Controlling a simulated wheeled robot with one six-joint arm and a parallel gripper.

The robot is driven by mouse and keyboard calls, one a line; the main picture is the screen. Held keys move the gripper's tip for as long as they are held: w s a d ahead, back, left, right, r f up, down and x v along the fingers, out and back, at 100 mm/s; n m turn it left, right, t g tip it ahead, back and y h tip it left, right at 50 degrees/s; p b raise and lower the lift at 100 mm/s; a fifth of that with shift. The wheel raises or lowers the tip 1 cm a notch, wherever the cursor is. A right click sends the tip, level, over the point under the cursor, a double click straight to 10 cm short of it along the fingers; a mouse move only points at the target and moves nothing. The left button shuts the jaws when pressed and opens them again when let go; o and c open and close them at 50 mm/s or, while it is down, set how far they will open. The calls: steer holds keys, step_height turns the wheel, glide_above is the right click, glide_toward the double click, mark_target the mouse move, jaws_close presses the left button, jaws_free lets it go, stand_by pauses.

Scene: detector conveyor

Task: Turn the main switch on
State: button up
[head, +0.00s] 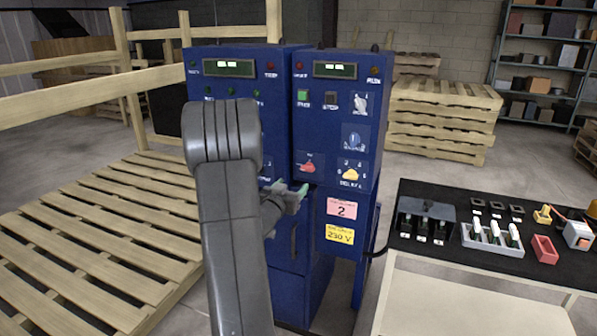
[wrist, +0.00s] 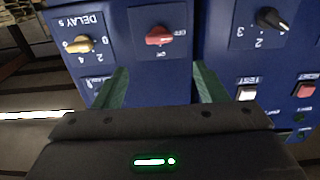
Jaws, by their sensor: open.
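The main switch (head: 306,168) is a red rotary handle low on the front of the right blue cabinet (head: 344,120). In the wrist view, which shows the panel upside down, the red handle (wrist: 159,36) lies about level, with small labels beside and below it that look like OFF and ON. My gripper (head: 289,192) is in front of the panel, just below the switch. In the wrist view my gripper (wrist: 159,82) is open and empty; its two green fingers are spread either side of the switch's column, apart from the handle.
A yellow DELAY knob (wrist: 79,44) is beside the switch. A black knob (wrist: 271,19), a white button (wrist: 247,91) and a red button (wrist: 305,89) are on the neighbouring cabinet. A black-topped bench (head: 470,262) stands right; a wooden pallet (head: 100,245) lies left.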

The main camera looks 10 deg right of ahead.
mark_target(306, 170)
steer(key=p+x, duration=0.2)
steer(key=x, duration=1)
steer(key=shift+w+d, duration=0.15)
steer(key=shift+d, duration=0.05)
steer(key=shift+c, duration=0.4)
steer(key=c, duration=0.9)
steer(key=shift+f, duration=0.1)
